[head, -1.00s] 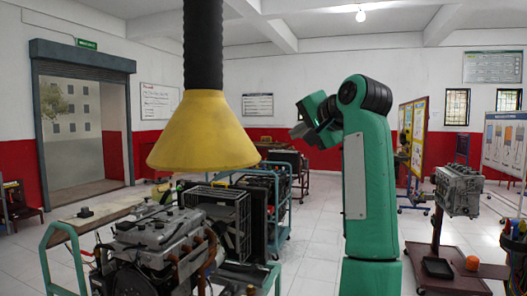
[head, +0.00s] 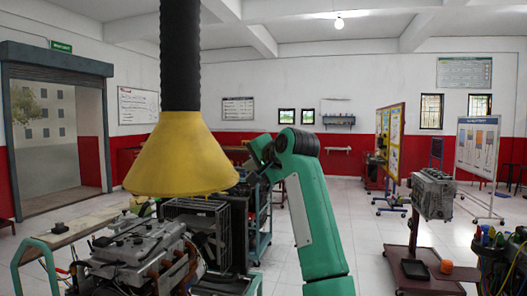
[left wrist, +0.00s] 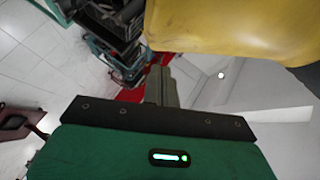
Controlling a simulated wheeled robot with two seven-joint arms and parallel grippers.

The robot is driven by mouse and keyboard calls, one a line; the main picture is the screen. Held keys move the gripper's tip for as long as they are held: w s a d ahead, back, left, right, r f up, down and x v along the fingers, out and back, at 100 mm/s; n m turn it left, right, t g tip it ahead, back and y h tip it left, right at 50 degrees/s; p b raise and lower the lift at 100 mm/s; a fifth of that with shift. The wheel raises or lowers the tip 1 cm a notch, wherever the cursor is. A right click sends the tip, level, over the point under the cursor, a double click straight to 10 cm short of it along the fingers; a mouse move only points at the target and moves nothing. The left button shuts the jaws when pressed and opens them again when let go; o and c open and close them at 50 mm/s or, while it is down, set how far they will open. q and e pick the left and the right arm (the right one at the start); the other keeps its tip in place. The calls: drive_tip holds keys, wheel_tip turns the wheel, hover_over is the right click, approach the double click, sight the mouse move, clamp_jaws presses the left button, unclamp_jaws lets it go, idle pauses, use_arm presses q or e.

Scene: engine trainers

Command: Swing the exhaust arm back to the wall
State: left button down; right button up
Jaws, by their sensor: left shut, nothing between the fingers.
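The exhaust arm shows as a yellow cone hood (head: 182,155) on a black ribbed hose (head: 180,55) that hangs from above the picture. The hood hangs over an engine trainer in the left half of the head view. My left gripper (head: 251,166) is just right of the hood's lower rim, with its fingers shut and empty. In the left wrist view the closed fingers (left wrist: 161,85) lie just below the yellow hood (left wrist: 235,28). I cannot tell whether they touch it. The arm's wall end is out of view. My right gripper is not in view.
An engine trainer (head: 140,245) stands under the hood, with a radiator (head: 195,225) beside it. An engine on a stand (head: 433,195) is at the right. Display boards (head: 476,147) stand farther back. Open tiled floor (head: 360,215) lies between them.

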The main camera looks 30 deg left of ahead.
use_arm(q)
drive_tip(key=shift+s+a+f+p, duration=0.2)
drive_tip(key=shift+s+a+f, duration=0.15)
drive_tip(key=shift+a, duration=0.25)
drive_tip(key=shift+s+a+f+p, duration=0.2)
drive_tip(key=shift+a+f, duration=0.2)
drive_tip(key=shift+a, duration=0.15)
